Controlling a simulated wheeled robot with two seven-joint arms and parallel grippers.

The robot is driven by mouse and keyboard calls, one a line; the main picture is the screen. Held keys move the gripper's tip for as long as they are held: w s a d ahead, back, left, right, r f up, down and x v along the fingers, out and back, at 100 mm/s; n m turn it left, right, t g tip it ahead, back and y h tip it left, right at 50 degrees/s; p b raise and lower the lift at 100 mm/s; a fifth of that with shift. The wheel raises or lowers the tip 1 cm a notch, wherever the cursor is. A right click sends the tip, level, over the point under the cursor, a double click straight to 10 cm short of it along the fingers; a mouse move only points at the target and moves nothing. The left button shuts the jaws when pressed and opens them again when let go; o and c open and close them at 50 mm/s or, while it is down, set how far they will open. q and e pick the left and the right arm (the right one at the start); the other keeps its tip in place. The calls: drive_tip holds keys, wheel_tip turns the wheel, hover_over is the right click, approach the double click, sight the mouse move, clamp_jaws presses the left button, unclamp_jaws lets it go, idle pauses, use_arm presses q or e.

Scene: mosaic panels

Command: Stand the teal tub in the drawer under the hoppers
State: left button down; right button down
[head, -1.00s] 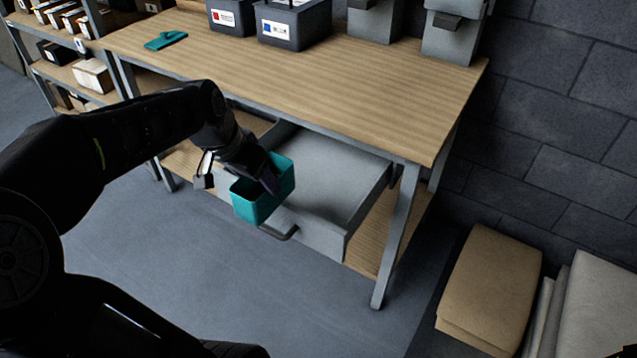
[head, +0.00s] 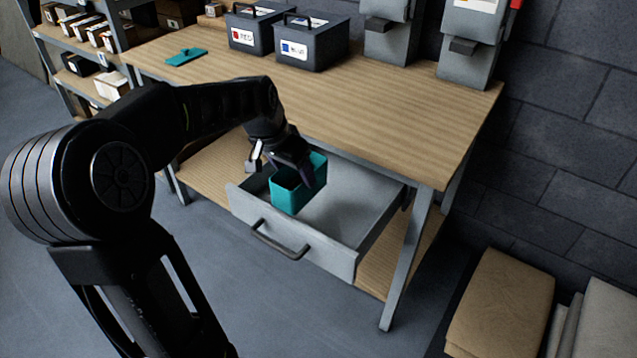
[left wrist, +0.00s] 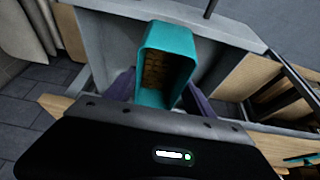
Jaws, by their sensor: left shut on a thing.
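The teal tub (head: 285,195) is upright in the head view, within the outline of the open grey drawer (head: 345,212) under the bench. My left gripper (head: 297,172) is shut on the tub's walls from above. In the left wrist view the tub (left wrist: 167,42) sits between dark purple fingers and holds small brown pieces. I cannot tell whether its base touches the drawer floor. Two grey hoppers (head: 391,38) (head: 470,62) stand on the bench above, to the right. My right gripper is out of view.
The wooden bench top (head: 380,115) overhangs the back of the drawer. Two dark bins (head: 308,50) (head: 250,38) and a flat teal piece (head: 186,57) lie on it. The drawer's right side is empty. Tan folded stacks (head: 505,300) lie on the floor at right.

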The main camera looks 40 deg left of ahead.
use_arm(q)
drive_tip(key=p, duration=0.1)
hover_over(300, 182)
drive_tip(key=w+d, duration=0.2)
drive_tip(key=w, duration=0.2)
drive_tip(key=shift+s+d+r, duration=0.1)
drive_tip(key=shift+s+d, duration=0.1)
drive_tip(key=shift+s, duration=0.05)
drive_tip(key=f, duration=0.6)
drive_tip(key=shift+w+f, duration=0.2)
drive_tip(key=shift+f, duration=0.2)
wheel_tip(300, 182, down, 4)
drive_tip(key=shift+w+f+p, duration=0.15)
drive_tip(key=shift+f+p, duration=0.15)
drive_tip(key=shift+p, duration=0.2)
drive_tip(key=shift+f, duration=0.1)
drive_tip(key=shift+f, duration=0.1)
